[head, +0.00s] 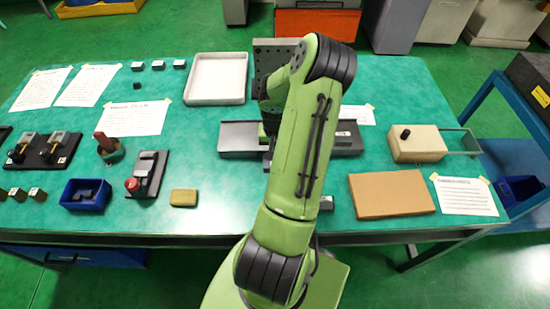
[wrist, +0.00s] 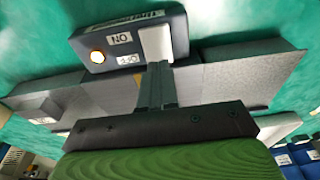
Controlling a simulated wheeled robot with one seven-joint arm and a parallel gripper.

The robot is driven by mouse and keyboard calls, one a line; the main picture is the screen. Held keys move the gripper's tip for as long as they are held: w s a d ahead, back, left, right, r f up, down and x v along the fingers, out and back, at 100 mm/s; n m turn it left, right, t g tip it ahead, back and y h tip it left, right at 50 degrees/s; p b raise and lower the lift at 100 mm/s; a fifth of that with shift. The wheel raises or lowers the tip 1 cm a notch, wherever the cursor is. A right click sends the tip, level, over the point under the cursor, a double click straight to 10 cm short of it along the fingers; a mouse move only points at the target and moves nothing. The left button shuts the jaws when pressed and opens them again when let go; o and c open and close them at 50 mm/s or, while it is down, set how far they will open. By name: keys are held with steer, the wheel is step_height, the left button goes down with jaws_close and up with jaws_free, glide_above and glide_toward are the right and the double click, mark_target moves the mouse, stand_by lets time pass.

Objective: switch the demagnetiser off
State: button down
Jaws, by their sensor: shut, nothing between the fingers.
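In the wrist view a dark box (wrist: 110,45) carries ON and OFF labels, upside down in the picture. A lamp on it (wrist: 97,56) glows orange-white. A pale switch piece (wrist: 157,43) sits beside the labels. My gripper (wrist: 157,70) is shut and empty, its fingertips at the end of the pale piece nearest the OFF label; I cannot tell whether they touch it. Grey slabs (wrist: 240,75) extend on both sides beyond the box. In the head view a grey slab (head: 240,138) shows left of my arm, which hides my gripper and most of the device.
A white tray (head: 217,78) stands behind, left of my arm. A brown flat box (head: 390,194) and a beige box (head: 417,143) lie to the right. A dark stand with a red knob (head: 147,176) and a blue bin (head: 86,195) are at left. Green tabletop shows between them.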

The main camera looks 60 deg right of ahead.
steer(key=shift+f+b, duration=0.75)
steer(key=shift+f, duration=0.15)
stand_by(0.4)
step_height(320, 180, up, 7)
steer(key=p, duration=0.5)
stand_by(0.5)
